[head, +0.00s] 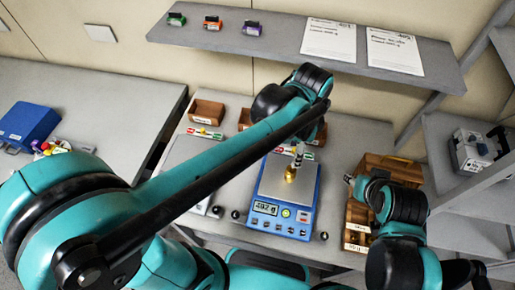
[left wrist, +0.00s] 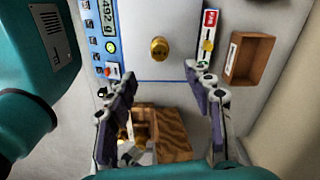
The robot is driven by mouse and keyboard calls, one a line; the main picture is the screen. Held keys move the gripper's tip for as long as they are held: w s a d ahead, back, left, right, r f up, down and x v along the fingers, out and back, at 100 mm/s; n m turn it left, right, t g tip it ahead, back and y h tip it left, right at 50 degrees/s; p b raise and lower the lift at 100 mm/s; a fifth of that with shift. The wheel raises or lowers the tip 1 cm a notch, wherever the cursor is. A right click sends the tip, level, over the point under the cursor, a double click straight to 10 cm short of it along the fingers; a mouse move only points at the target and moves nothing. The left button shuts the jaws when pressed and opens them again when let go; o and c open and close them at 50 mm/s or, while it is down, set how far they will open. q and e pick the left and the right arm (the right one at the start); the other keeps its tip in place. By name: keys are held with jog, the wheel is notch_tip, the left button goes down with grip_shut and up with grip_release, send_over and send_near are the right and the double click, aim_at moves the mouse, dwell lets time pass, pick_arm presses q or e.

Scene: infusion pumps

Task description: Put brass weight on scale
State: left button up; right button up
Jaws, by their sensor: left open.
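The brass weight (head: 290,174) stands on the plate of the blue scale (head: 264,210) in the head view. In the left wrist view, the brass weight (left wrist: 159,48) stands apart from the fingers on the pale plate of the scale (left wrist: 190,12). The scale's display shows a reading that looks like 492 g. My left gripper (head: 298,153) is just above the weight in the head view. In the left wrist view, my left gripper (left wrist: 162,82) is open and empty. My right gripper (head: 352,181) is beside the wooden box, mostly hidden by its own arm.
A wooden box (head: 402,168) with compartments stands right of the scale; brass pieces show inside it in the left wrist view. Small brown trays (head: 207,111) line the back. A shelf (head: 290,42) with papers hangs above. A blue case (head: 28,124) lies far left.

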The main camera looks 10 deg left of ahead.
pick_arm(q)
jog(key=s+a+n+t, duration=0.2)
jog(key=a+n+t, duration=0.1)
jog(key=a+n, duration=0.4)
jog(key=s+a+n+t, duration=0.3)
jog(key=a+n, duration=0.5)
jog(key=a, duration=0.3)
jog(key=shift+s+r+t, duration=0.15)
jog(key=shift+t, duration=0.45)
jog(key=shift+d, duration=0.1)
